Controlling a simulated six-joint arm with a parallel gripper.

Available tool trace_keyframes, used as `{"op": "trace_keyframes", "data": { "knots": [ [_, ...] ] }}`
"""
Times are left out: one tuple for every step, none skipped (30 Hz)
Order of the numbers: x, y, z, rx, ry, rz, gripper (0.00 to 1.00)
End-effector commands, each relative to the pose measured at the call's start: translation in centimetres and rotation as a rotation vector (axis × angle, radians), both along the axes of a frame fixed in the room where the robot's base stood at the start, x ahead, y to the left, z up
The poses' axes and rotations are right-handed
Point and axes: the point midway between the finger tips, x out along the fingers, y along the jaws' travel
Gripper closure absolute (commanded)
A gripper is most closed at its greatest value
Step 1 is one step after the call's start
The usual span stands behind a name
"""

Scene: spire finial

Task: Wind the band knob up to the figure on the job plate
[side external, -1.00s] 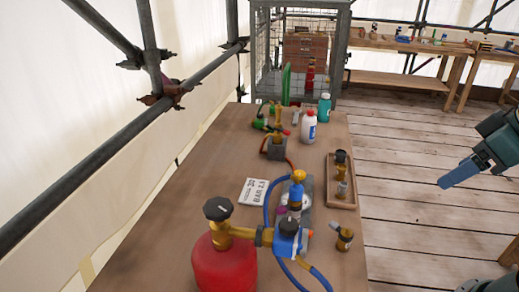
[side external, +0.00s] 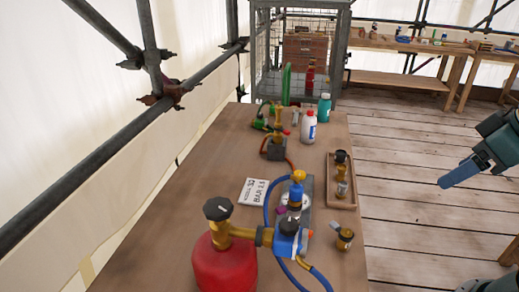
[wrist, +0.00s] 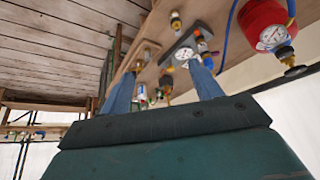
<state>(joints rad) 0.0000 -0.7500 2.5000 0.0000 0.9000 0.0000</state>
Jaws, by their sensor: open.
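A white job plate (side external: 254,191) lies on the bench; its small print seems to read "BAR 2.1". Right of it a blue-bodied regulator with a brass top (side external: 297,190) stands on a grey base with a white dial (wrist: 181,54). A red cylinder (side external: 224,262) carries a brass valve with a black knob (side external: 218,209) and a blue-fronted regulator (side external: 288,238). I cannot tell which knob is the band knob, nor read the dials. My gripper (wrist: 161,68) is open and empty, its blue fingers apart. In the side view it hangs right of the bench, clear of everything.
A wooden tray (side external: 353,203) with brass fittings lies at the bench's right edge, a loose fitting (side external: 344,238) nearby. Blue hoses loop around the regulators. White (side external: 308,128) and teal (side external: 324,108) bottles and a green-knobbed fitting stand farther back. Scaffold poles run along the left.

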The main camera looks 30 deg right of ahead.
Motion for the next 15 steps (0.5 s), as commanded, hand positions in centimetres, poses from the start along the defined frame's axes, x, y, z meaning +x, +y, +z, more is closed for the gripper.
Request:
{"op": "trace_keyframes", "data": {
  "knots": [
    [0.0,0.0,0.0,0.0,0.0,0.0,0.46],
    [0.0,0.0,0.0,0.0,0.0,-0.001,0.51],
    [0.1,0.0,0.1,0.003,0.001,-0.003,0.51],
    [0.1,0.1,0.1,0.005,0.002,-0.005,0.51],
    [0.2,0.1,0.2,0.008,0.003,-0.008,0.51],
    [0.3,0.2,0.3,0.013,0.006,-0.014,0.51],
    [0.4,0.3,0.4,0.02,0.009,-0.022,0.51],
    [0.5,0.4,0.5,0.026,0.013,-0.03,0.51],
    [0.7,0.5,0.7,0.038,0.021,-0.045,0.51],
    [0.9,0.7,1.0,0.048,0.025,-0.058,0.51],
    [1.1,0.8,1.2,0.06,0.031,-0.071,0.51],
    [1.5,1.1,1.5,0.076,0.04,-0.094,0.51],
    [1.8,1.3,1.7,0.09,0.048,-0.113,0.51],
    [2.0,1.6,2.0,0.104,0.058,-0.134,0.51],
    [2.5,1.9,2.4,0.125,0.069,-0.163,0.51]
  ]
}}
